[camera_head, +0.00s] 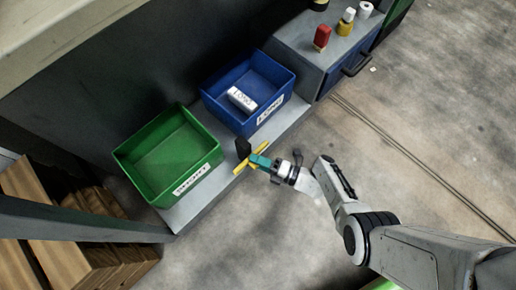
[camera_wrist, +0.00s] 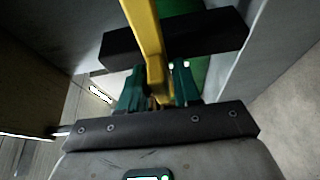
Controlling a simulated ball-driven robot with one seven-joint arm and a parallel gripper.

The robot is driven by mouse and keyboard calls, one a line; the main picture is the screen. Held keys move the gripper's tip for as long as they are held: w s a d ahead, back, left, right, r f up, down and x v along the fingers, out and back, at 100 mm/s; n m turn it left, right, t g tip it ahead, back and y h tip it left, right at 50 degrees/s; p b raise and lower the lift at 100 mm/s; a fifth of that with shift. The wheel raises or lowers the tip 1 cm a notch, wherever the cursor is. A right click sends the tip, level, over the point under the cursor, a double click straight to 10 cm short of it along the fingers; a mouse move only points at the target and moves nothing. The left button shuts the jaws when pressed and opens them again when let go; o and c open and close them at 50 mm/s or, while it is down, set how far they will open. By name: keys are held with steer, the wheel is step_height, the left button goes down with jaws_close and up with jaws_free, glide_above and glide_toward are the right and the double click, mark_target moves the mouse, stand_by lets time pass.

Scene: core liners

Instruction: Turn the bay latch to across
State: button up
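The bay latch is a yellow bar (camera_head: 242,168) with a dark block (camera_head: 243,147) beside it, at the front edge of the grey ledge between the green and blue bins. In the wrist view the yellow bar (camera_wrist: 142,25) runs from the top edge down between the teal fingers, and a black bar (camera_wrist: 206,36) crosses behind it. My gripper (camera_head: 258,160) is at the latch in the head view. Its fingers (camera_wrist: 159,85) stand on both sides of the yellow bar in the wrist view. Whether both fingers press on the bar is not clear.
A blue-grey cabinet (camera_head: 315,75) holds small bottles. Wooden boards (camera_head: 65,262) lie at lower left. The floor at right is open.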

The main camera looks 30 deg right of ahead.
steer(key=shift+o, duration=0.7)
steer(key=shift+s+d, duration=0.15)
steer(key=shift+d, duration=0.05)
steer(key=p+v, duration=0.1)
steer(key=v, duration=0.9)
steer(key=shift+s, duration=0.15)
